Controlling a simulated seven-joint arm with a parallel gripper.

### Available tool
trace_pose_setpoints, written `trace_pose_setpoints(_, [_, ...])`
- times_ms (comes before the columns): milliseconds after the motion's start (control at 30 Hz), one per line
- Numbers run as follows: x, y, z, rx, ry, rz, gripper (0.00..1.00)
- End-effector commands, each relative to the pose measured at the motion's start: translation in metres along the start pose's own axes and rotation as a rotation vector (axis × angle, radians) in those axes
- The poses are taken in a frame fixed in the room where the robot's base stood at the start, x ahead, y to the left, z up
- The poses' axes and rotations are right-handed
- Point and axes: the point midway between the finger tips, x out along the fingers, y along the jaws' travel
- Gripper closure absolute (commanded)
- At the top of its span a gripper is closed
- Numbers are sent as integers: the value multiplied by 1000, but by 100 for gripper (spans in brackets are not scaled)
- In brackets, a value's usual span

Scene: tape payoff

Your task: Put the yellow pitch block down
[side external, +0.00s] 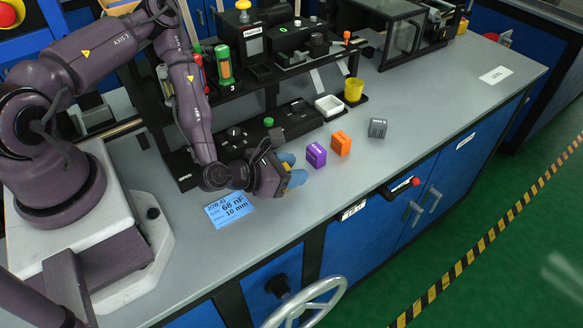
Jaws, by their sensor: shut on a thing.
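My gripper (292,169) is low over the grey bench top, with its blue fingertips pointing right. It is shut on a block, and a small yellow patch shows between the fingertips. The gripper hides most of this yellow pitch block, and I cannot tell whether it touches the bench. A purple block (316,155) stands on the bench just right of the fingertips. An orange block (340,143) stands beyond it, and a dark grey block (377,129) is farther right.
A blue job card (229,211) marked 68 nF, 10 mm lies below my gripper. A black machine with a white tray (328,106) and a yellow cup (353,90) stands behind the blocks.

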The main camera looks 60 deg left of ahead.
Motion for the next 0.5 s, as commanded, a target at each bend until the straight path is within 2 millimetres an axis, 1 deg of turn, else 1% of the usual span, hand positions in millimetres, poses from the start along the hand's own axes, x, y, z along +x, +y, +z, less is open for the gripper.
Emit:
trace_pose_setpoints(133, [1,0,-3,-1,-1,0,91])
trace_pose_setpoints(167, [2,0,-4,0,1,0,55])
trace_pose_setpoints(200, [1,0,-3,0,0,0,46])
trace_pose_setpoints(267, [1,0,-3,0,0,0,32])
trace_pose_setpoints(500, [1,0,-3,0,0,0,32])
